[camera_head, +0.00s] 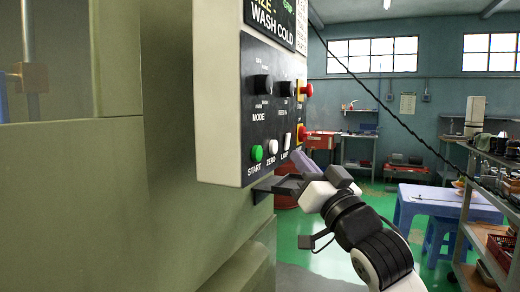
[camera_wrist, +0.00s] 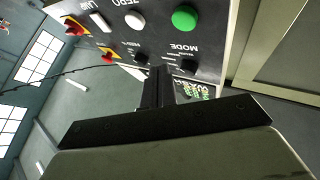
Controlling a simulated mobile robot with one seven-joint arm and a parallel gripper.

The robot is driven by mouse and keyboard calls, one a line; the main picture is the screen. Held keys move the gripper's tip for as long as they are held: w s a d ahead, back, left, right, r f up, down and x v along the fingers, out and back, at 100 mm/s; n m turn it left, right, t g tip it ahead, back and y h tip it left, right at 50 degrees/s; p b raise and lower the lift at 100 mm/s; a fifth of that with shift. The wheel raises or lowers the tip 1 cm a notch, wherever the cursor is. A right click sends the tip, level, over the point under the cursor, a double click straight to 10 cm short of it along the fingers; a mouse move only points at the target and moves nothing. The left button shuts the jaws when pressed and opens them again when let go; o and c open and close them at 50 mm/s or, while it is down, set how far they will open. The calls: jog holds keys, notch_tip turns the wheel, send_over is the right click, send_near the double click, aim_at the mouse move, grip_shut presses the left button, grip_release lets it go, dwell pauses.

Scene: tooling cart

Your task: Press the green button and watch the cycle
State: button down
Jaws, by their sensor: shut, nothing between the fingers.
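The green START button (camera_head: 257,153) sits at the lower left of the black control panel (camera_head: 262,115). It also shows at the top of the wrist view (camera_wrist: 184,18), where the labels are upside down. My gripper (camera_head: 268,187) is in front of the panel near its lower edge, below and slightly right of the green button in the head view. In the wrist view my gripper's fingers (camera_wrist: 158,72) are together with nothing between them, and the green button lies beyond and right of their tips. No contact with the button shows.
A white ZERO button (camera_head: 272,147) is beside the green one. Dark knobs (camera_head: 263,84) and red buttons (camera_head: 306,89) share the panel. A blue table (camera_head: 440,200) and a shelf rack (camera_head: 495,215) stand right, with green floor between.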

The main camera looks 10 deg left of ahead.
aim_at(261, 151)
jog(key=shift+w+a+p, duration=0.15)
jog(key=shift+w+a, duration=0.1)
jog(key=shift+a, duration=0.5)
jog(key=shift+w+a+p, duration=0.15)
jog(key=shift+w+a, duration=0.1)
jog(key=shift+a, duration=0.55)
jog(key=shift+w+a+p, duration=0.15)
jog(key=shift+w+a, duration=0.1)
jog(key=shift+a, duration=0.5)
jog(key=shift+a, duration=0.1)
jog(key=shift+w+a, duration=0.15)
jog(key=shift+a, duration=0.15)
jog(key=shift+w+a, duration=0.15)
jog(key=shift+a, duration=0.55)
dwell(1.4)
jog(key=shift+f, duration=0.1)
jog(key=shift+s+d, duration=0.3)
jog(key=shift+d, duration=0.65)
jog(key=shift+s+d+b, duration=0.25)
jog(key=shift+d, duration=0.55)
jog(key=shift+s+d+b, duration=0.25)
jog(key=shift+d, duration=0.55)
jog(key=shift+s+d+b, duration=0.25)
jog(key=shift+d, duration=0.55)
